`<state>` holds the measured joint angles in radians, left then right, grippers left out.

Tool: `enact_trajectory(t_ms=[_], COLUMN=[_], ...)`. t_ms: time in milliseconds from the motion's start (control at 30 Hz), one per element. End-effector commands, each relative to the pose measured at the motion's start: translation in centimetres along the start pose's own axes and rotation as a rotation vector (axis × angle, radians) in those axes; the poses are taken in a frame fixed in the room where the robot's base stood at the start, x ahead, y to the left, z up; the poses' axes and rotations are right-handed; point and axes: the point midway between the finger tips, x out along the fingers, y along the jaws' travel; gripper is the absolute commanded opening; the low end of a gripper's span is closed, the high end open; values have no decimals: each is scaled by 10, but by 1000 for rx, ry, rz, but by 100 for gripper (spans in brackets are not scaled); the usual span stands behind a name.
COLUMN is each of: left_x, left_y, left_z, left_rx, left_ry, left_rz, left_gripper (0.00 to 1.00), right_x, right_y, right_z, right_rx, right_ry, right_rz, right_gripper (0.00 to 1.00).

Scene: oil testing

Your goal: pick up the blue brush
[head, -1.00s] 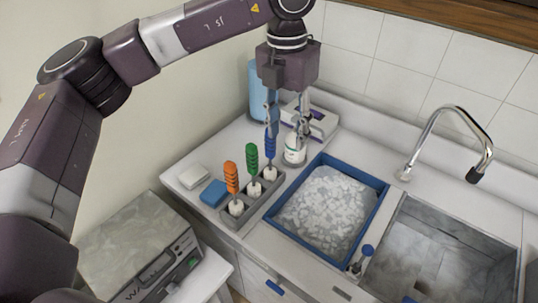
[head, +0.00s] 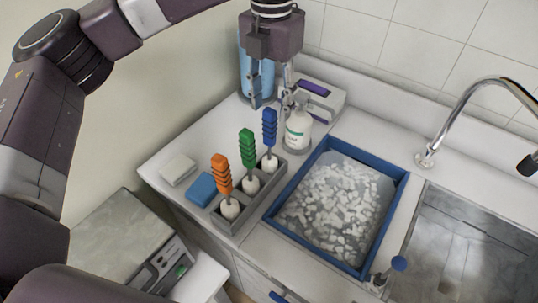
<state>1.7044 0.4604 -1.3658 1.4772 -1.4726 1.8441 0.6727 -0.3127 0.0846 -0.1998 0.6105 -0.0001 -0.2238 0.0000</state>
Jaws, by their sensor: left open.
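The blue brush (head: 269,121) stands upright, handle up, in the back slot of a grey holder (head: 236,227). A green brush (head: 248,150) stands in the middle slot and an orange brush (head: 222,176) in the front slot. Each has a white lower end. My left gripper (head: 271,106) points down, open and empty. In the picture its fingertips lie on either side of the blue handle's top. The handle shows unobstructed, and the fingers look to be behind or above it; I cannot tell the depth gap. My right gripper is not in view.
A white bottle (head: 298,132) stands close to the right finger. A blue container (head: 243,80) and a white-and-purple box (head: 325,98) are behind. A blue-rimmed tray (head: 281,221) lies right, then the faucet (head: 428,154) and sink. A blue sponge (head: 202,188) lies left.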

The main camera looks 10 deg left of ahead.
Motion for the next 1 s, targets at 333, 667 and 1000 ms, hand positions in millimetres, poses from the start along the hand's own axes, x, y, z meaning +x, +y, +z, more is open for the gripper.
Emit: enact_trajectory(t_ms=[333,667,1000], left_x=[28,67,96], left_y=[0,2,2], left_z=[0,-1,0], left_rx=[-1,0,0], left_ry=[3,5,-1], left_rz=[-1,-1,0], left_gripper=[41,41,41], right_x=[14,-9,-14], right_y=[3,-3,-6], right_z=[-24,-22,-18], right_rx=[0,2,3], right_ry=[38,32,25], right_rz=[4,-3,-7], right_gripper=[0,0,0])
